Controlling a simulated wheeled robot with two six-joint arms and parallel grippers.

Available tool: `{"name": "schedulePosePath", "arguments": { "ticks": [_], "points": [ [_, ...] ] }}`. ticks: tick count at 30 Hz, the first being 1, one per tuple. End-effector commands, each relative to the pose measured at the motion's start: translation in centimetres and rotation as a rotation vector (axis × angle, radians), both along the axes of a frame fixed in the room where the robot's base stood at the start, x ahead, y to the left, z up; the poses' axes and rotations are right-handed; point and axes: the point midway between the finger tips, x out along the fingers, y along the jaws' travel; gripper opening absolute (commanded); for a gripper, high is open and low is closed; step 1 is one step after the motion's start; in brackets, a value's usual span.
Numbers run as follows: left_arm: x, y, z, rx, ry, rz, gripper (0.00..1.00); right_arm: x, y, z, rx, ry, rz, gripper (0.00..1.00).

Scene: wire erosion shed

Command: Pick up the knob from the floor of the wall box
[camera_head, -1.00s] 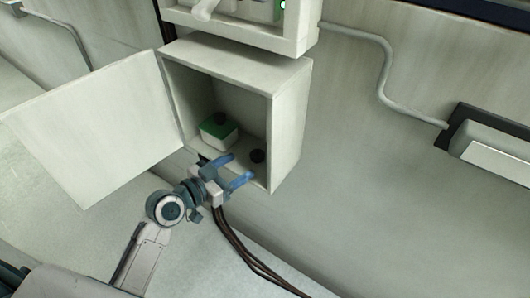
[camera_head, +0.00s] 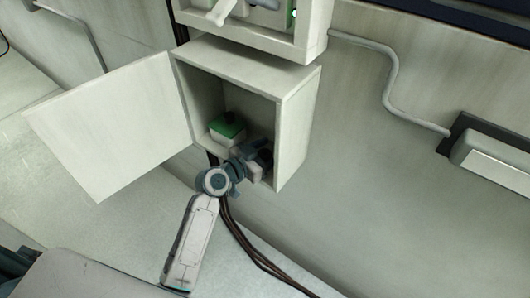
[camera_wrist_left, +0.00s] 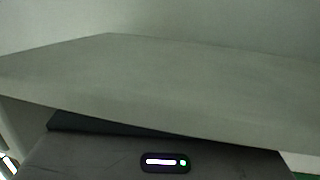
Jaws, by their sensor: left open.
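The wall box (camera_head: 298,125) hangs open in the head view, its door swung out to the left. My left gripper (camera_head: 260,150) reaches through the opening, low at the right part of the box floor. It is open, though its fingers are hard to make out behind the wrist. A dark round shape, seemingly the knob (camera_head: 266,157), shows at the gripper, partly hidden. I cannot tell whether it lies between the fingers. The wrist view shows neither knob nor fingertips clearly. My right gripper is not in view.
A white block with a green top (camera_head: 228,130) and a dark button stands in the box, left of my gripper. The open door (camera_head: 115,130) is at left. Another unit (camera_head: 255,38) sits above. Dark cables (camera_head: 240,240) hang below the box.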

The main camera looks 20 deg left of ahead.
Motion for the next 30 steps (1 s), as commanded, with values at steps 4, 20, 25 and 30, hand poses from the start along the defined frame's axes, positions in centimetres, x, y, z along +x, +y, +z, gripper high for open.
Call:
{"name": "schedulePosePath", "arguments": {
  "ticks": [4,20,25,30],
  "points": [
    [0.2,-0.1,-0.1,0.0,0.0,0.0,0.61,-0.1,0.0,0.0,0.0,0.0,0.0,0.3],
    [0.2,-0.1,-0.1,0.0,0.0,0.0,0.13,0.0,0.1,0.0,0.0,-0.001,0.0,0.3],
    [0.1,-0.1,0.0,0.001,-0.001,0.0,0.13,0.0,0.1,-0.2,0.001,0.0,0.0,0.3],
    [-0.2,0.0,1.2,0.001,-0.004,-0.002,0.13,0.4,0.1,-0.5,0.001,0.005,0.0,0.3]
  ]
}}
